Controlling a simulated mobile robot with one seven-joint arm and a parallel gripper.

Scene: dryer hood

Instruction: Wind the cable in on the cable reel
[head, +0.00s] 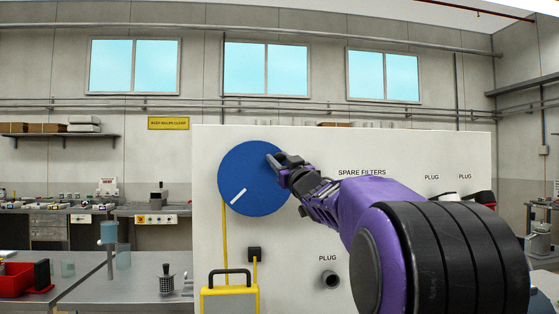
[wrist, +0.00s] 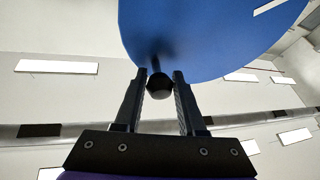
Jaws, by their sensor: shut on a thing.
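The cable reel is a round blue disc (head: 246,182) on the white panel, with a white stripe at its lower left. The blue disc fills the top of the wrist view (wrist: 210,35). A yellow cable (head: 224,240) hangs straight down from the reel's left side. My gripper (head: 280,164) is at the disc's upper right edge, shut on the reel's dark crank knob. The wrist view shows the black knob (wrist: 160,85) between the two fingers (wrist: 160,78). In the head view my fingers largely hide the knob.
A yellow frame with a black handle (head: 229,278) stands below the reel, beside a small black block (head: 254,254). A round plug socket (head: 330,279) sits lower on the white panel (head: 300,235). A bench with a red bin (head: 15,280) is at left.

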